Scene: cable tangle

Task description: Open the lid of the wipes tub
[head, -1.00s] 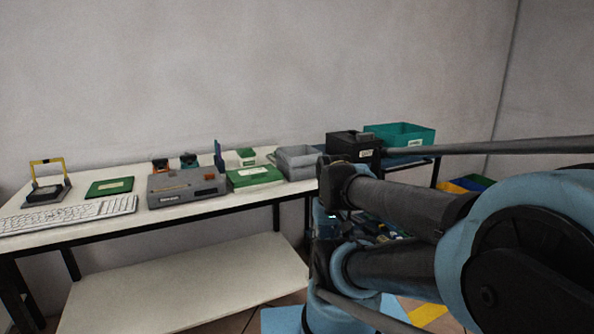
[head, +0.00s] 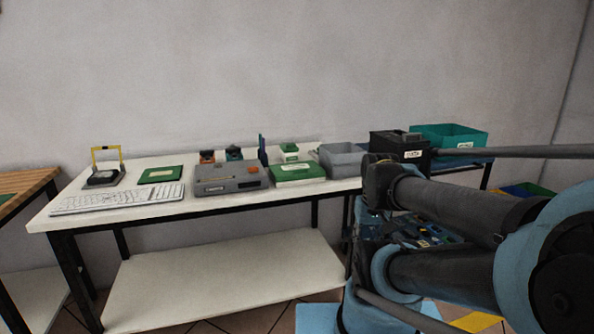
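I cannot make out for certain which thing is the wipes tub. A small green and white box (head: 290,152) stands at the back of the white bench, but it is too small to tell what it is or whether it has a lid. My blue and black arm fills the right side of the head view and hides what lies behind it. My gripper cannot be made out in this view.
The white bench (head: 137,215) holds a keyboard (head: 118,199), a grey device (head: 231,178), a green case (head: 298,173) and a grey bin (head: 343,159). A black box (head: 400,147) and teal bin (head: 449,137) stand right. A wooden table (head: 27,184) is left.

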